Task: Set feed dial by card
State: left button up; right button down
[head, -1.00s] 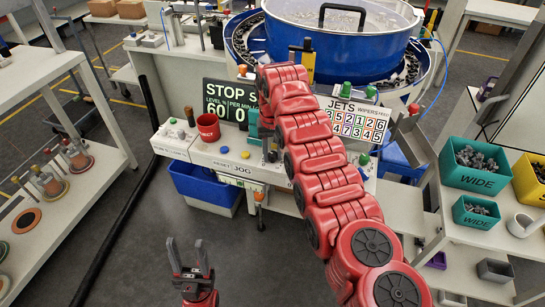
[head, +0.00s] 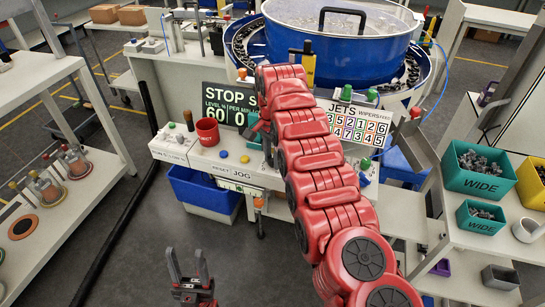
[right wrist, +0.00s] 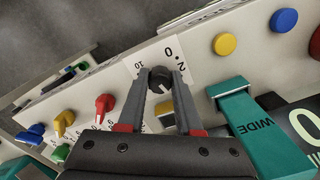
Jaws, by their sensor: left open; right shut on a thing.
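The feed dial (right wrist: 160,79) appears to be the small dark knob in the right wrist view, beside a white scale plate with printed numbers (right wrist: 163,55). My right gripper (right wrist: 162,82) is shut on this knob, one finger on each side. In the head view my red right arm hides the knob and most of that gripper. The card (head: 358,122), headed JETS, WIPERS and a partly legible last word, stands behind the arm with coloured number cells. My left gripper (head: 187,264) is open and empty above the floor, low in the head view.
A dark display (head: 226,102) shows STOP, 60 and 0, partly hidden. A red mug (head: 207,131) stands on the panel. A teal block marked WIDE (right wrist: 250,118) is close to my right gripper. Coloured knobs (right wrist: 104,105) and buttons (right wrist: 225,44) are nearby. A blue bowl (head: 340,40) stands behind.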

jog(key=m, duration=0.4)
jog(key=shift+p, duration=0.4)
jog(key=shift+m, duration=2.2)
jog(key=c, duration=0.6)
grip_release()
